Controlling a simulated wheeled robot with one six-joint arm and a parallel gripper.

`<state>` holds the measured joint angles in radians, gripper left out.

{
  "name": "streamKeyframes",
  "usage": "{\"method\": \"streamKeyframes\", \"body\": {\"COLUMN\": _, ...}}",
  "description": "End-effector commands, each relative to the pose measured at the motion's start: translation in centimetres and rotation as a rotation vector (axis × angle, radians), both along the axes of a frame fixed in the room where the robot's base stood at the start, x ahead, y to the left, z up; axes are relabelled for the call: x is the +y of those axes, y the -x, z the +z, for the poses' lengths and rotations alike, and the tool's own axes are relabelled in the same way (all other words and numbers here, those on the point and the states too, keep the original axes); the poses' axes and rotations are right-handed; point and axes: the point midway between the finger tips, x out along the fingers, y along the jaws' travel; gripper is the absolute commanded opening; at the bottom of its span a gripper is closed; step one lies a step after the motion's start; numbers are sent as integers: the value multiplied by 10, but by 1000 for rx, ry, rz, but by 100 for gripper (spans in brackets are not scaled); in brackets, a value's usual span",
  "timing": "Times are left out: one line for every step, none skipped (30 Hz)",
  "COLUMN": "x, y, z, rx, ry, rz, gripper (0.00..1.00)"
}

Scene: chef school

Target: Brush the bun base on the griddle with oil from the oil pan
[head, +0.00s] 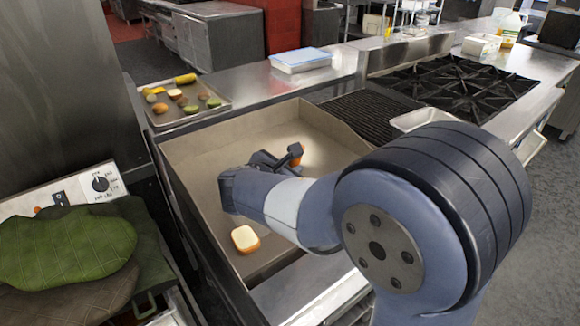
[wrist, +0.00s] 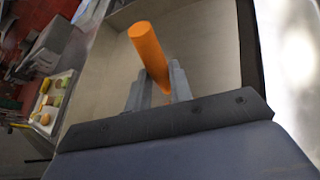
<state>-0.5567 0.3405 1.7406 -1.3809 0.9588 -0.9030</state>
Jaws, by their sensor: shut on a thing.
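The bun base (head: 245,238) lies on the griddle (head: 205,150), near its front edge, pale top up. My gripper (head: 283,160) is over the griddle, behind and to the right of the bun base and apart from it. In the wrist view my gripper (wrist: 157,88) is shut on an orange handle (wrist: 148,48), which I take to be the brush's. The orange handle also shows in the head view (head: 296,150). The bristles are hidden. A shallow metal pan (head: 425,119) right of the grill may be the oil pan; its contents are not visible.
A tray (head: 158,120) of vegetables and bread pieces stands behind the griddle at left. A white-blue container (head: 300,60) sits on the back counter. Burners (head: 455,85) lie at right. Green oven mitts (head: 62,248) lie at lower left. The griddle has raised walls.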

Motion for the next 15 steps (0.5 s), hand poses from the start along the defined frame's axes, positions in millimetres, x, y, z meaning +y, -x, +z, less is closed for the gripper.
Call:
{"method": "streamKeyframes", "body": {"x": -2, "y": 2, "z": 0, "rx": -1, "ry": 0, "rz": -1, "gripper": 0}}
{"method": "streamKeyframes", "body": {"x": -3, "y": 3, "z": 0, "rx": -1, "ry": 0, "rz": -1, "gripper": 0}}
{"method": "streamKeyframes", "body": {"x": -5, "y": 4, "z": 0, "rx": -1, "ry": 0, "rz": -1, "gripper": 0}}
{"method": "streamKeyframes", "body": {"x": -6, "y": 4, "z": 0, "rx": -1, "ry": 0, "rz": -1, "gripper": 0}}
{"method": "streamKeyframes", "body": {"x": -7, "y": 5, "z": 0, "rx": -1, "ry": 0, "rz": -1, "gripper": 0}}
{"method": "streamKeyframes", "body": {"x": -7, "y": 6, "z": 0, "rx": 0, "ry": -1, "rz": 0, "gripper": 0}}
{"method": "streamKeyframes", "body": {"x": -8, "y": 6, "z": 0, "rx": 0, "ry": 0, "rz": 0, "gripper": 0}}
{"method": "streamKeyframes", "body": {"x": -8, "y": 6, "z": 0, "rx": 0, "ry": 0, "rz": 0, "gripper": 0}}
{"method": "streamKeyframes", "body": {"x": -8, "y": 6, "z": 0, "rx": 0, "ry": 0, "rz": 0, "gripper": 0}}
{"method": "streamKeyframes", "body": {"x": -8, "y": 6, "z": 0, "rx": 0, "ry": 0, "rz": 0, "gripper": 0}}
{"method": "streamKeyframes", "body": {"x": -8, "y": 6, "z": 0, "rx": 0, "ry": 0, "rz": 0, "gripper": 0}}
{"method": "streamKeyframes", "body": {"x": -8, "y": 6, "z": 0, "rx": 0, "ry": 0, "rz": 0, "gripper": 0}}
{"method": "streamKeyframes", "body": {"x": -8, "y": 6, "z": 0, "rx": 0, "ry": 0, "rz": 0, "gripper": 0}}
{"method": "streamKeyframes", "body": {"x": -8, "y": 6, "z": 0, "rx": 0, "ry": 0, "rz": 0, "gripper": 0}}
{"method": "streamKeyframes", "body": {"x": -8, "y": 6, "z": 0, "rx": 0, "ry": 0, "rz": 0, "gripper": 0}}
